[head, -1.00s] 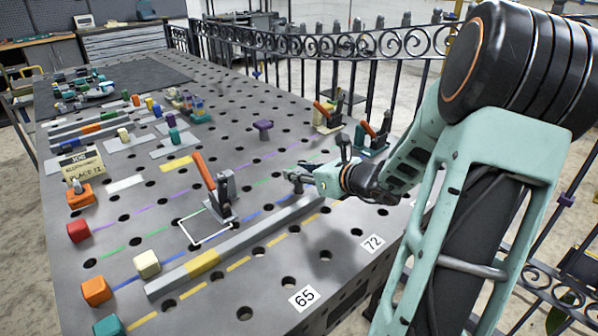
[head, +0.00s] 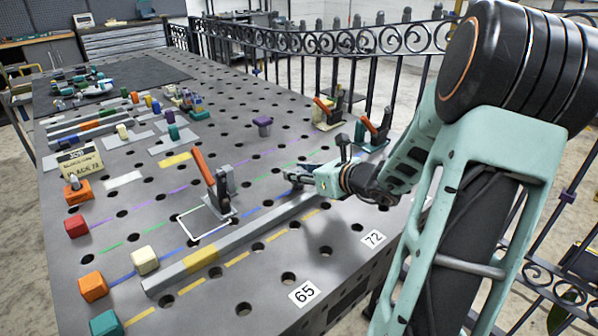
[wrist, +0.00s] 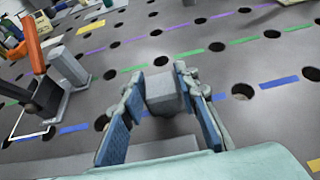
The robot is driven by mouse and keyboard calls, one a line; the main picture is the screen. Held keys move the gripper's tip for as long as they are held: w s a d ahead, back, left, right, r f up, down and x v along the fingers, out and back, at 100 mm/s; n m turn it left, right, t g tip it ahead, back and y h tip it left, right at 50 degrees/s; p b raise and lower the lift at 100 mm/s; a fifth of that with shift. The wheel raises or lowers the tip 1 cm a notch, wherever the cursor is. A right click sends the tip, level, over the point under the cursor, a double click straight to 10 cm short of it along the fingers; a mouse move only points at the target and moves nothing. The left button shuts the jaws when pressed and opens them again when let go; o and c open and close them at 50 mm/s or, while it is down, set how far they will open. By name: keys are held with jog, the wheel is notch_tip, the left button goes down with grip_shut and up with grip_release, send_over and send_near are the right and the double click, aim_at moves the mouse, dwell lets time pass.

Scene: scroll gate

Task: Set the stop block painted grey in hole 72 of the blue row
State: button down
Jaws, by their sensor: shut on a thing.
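My gripper (wrist: 165,95) is shut on a grey block (wrist: 163,90), which sits between the two blue-padded fingers in the wrist view. In the head view my gripper (head: 300,178) is low over the table, beyond the long grey bar (head: 235,243). The blue row runs as dashes (wrist: 280,82) on both sides of the block in the wrist view. A hole (wrist: 242,91) of that row is open to the right of the fingers. The hole under the block, if any, is hidden. A 72 label (head: 373,239) lies at the near table edge.
An orange-handled clamp (head: 213,182) stands left of my gripper by a white outlined square (head: 186,222). More clamps (head: 374,130) stand at the far right edge. Loose blocks, including a cream one (head: 145,261), lie on the left. A 65 label (head: 303,293) is at the front edge.

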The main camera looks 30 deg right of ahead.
jog(key=shift+f+b, duration=0.65)
jog(key=shift+f, duration=0.05)
jog(key=c, duration=1.4)
grip_release()
jog(key=v, duration=1.2)
